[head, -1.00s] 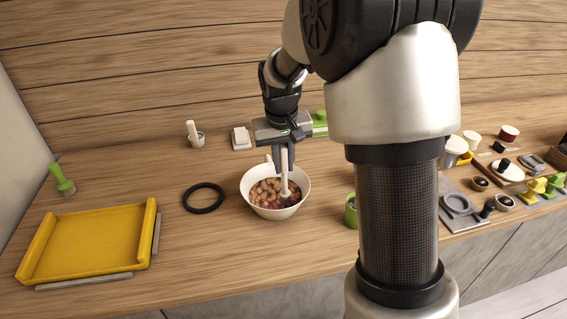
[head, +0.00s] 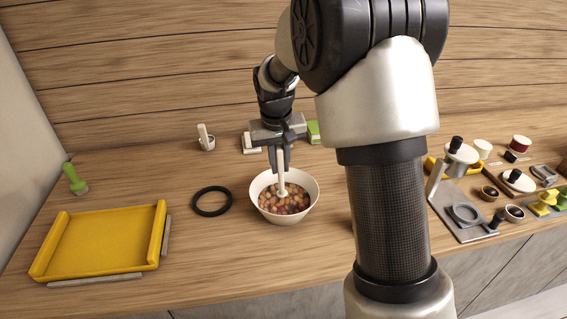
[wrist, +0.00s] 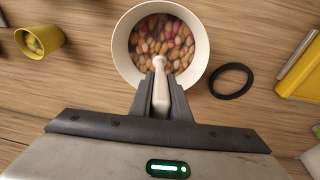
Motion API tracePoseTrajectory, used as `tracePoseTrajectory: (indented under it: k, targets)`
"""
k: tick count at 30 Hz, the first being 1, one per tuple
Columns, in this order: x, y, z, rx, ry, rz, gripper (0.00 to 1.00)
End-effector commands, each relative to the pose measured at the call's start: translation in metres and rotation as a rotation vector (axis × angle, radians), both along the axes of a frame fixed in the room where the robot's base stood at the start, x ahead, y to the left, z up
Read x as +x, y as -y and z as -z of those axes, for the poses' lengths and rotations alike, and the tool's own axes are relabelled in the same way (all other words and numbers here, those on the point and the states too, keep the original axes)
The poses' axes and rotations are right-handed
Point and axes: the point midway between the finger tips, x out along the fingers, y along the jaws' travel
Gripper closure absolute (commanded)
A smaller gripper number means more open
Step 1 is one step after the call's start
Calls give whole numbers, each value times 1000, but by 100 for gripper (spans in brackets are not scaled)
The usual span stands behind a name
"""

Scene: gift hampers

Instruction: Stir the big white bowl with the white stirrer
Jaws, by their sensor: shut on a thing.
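The big white bowl (head: 311,187) stands on the wooden counter, filled with brown, tan and reddish nut-like pieces. It also shows in the wrist view (wrist: 118,45). My gripper (head: 280,162) is above the bowl and shut on the white stirrer (head: 282,182). In the wrist view, the gripper (wrist: 160,108) has a finger on each side of the stirrer's handle (wrist: 160,92). The stirrer points down into the bowl, and its lower end is among the pieces near the bowl's back part. The very tip is hard to make out.
A black ring (head: 212,201) lies left of the bowl, and a yellow tray (head: 100,243) farther left. A yellow cup (wrist: 40,40) shows in the wrist view. Small dishes and stands crowd the right.

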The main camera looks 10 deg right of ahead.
Motion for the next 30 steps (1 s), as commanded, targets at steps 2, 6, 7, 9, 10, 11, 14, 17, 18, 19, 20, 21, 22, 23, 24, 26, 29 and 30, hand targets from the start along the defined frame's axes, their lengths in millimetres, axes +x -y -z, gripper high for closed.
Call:
tracePoseTrajectory:
  k: [2,6,7,9,10,11,14,17,18,19,20,21,22,23,24,26,29,30]
  targets:
    - [0,0,0,0,1,0,100]
    - [-2,-6,0,0,1,-3,100]
    - [-3,-9,0,0,1,-3,100]
    - [-5,-15,0,1,1,-2,100]
    - [-7,-17,0,0,2,-3,100]
    - [-8,-20,0,1,2,-2,100]
    - [-9,-22,-1,1,1,0,100]
    - [-9,-21,-1,1,1,1,100]
    - [-9,-21,-1,0,1,1,100]
    - [-9,-21,-1,0,1,1,100]
    - [-9,-21,0,0,1,1,100]
    - [-10,-22,0,1,1,0,100]
    - [-11,-22,0,1,1,0,100]
    - [-13,-23,0,1,1,0,100]
    - [-15,-24,0,1,1,0,100]
    - [-21,-26,1,1,2,-1,100]
    - [-29,-30,0,1,2,-1,100]
    - [-30,-30,0,1,2,0,100]
